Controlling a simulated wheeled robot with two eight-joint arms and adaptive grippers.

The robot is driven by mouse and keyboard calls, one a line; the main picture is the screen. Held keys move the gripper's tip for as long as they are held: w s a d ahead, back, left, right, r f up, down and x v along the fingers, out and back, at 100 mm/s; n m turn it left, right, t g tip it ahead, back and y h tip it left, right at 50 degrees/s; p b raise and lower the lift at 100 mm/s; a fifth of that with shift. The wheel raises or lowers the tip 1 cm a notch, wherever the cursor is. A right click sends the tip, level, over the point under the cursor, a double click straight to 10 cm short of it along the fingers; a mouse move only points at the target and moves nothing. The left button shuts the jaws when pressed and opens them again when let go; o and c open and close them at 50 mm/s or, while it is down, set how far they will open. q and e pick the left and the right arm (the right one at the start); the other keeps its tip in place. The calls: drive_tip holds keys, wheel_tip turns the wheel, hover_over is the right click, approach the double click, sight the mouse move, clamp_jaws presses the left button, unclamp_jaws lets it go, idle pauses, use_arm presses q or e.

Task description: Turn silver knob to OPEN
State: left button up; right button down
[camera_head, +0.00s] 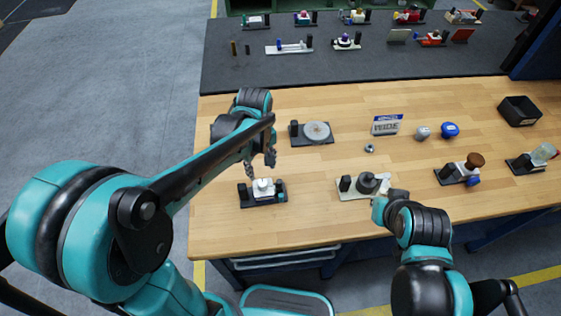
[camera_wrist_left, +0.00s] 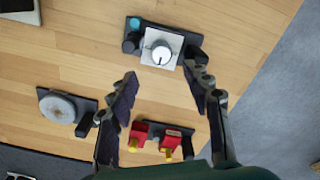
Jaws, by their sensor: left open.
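The silver knob (camera_wrist_left: 160,53) is round, on a white square plate on a dark base with a teal button (camera_wrist_left: 134,22). A short dark mark shows on the knob's face; no OPEN label is readable. In the head view the knob (camera_head: 263,184) is near the table's front left. My left gripper (camera_head: 260,164) is open just behind and above it. In the left wrist view my left gripper's (camera_wrist_left: 163,68) fingers are apart, with the knob beyond the tips and nothing between them. My right gripper (camera_head: 380,204) is at the front edge, its fingers unclear.
A round grey disc fixture (camera_head: 317,131) stands behind. Red blocks with yellow parts (camera_wrist_left: 157,137) show in the left wrist view. A black bin (camera_head: 519,110) is at the far right. Wood between fixtures is clear.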

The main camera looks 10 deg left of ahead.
sight(262, 182)
use_arm(q)
drive_tip(key=shift+f, duration=0.45)
wheel_tip(262, 182, down, 6)
drive_tip(key=shift+s+f+b, duration=0.1)
drive_tip(key=shift+b, duration=1)
drive_tip(key=shift+f, duration=0.25)
clamp_jaws()
